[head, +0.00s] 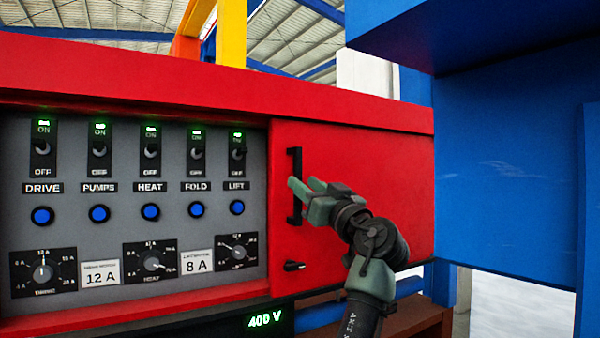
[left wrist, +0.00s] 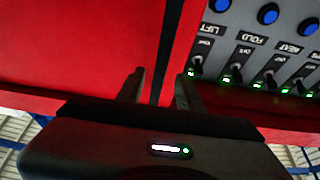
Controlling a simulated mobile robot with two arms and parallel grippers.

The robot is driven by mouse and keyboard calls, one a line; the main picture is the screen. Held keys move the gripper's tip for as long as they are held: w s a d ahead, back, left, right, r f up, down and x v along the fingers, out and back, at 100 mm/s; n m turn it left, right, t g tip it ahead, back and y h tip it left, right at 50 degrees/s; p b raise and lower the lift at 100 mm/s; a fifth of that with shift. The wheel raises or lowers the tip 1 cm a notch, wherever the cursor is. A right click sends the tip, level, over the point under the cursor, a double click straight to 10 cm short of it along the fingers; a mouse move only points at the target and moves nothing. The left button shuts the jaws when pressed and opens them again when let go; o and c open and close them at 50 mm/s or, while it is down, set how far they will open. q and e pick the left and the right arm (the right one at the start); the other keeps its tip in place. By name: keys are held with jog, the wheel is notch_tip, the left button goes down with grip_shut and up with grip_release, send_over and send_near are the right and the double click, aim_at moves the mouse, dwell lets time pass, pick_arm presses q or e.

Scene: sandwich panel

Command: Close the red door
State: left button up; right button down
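The red door (head: 365,190) is at the right of the grey switch panel and looks flush or nearly flush with the red frame. I cannot tell whether a small gap is left. A black vertical handle (head: 296,163) is on its left side. My left gripper (head: 303,184) is at the middle of the handle. In the left wrist view, its two fingers (left wrist: 160,85) stand apart, with the dark handle (left wrist: 168,50) running between them. Contact with the handle cannot be made out. A small black latch (head: 294,266) is below the handle. My right gripper is not in view.
The grey panel (head: 75,215) with switches, blue buttons and dials lies left of the door. A blue wall (head: 510,170) stands close on the right, with a blue overhang above. A 400 V display (head: 265,320) is below the panel.

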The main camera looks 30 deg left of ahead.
pick_arm(q)
jog(key=p+x, duration=0.1)
jog(key=x, duration=0.3)
jog(key=shift+w+f+p, duration=0.1)
jog(key=shift+p, duration=0.2)
grip_shut()
dwell(1.1)
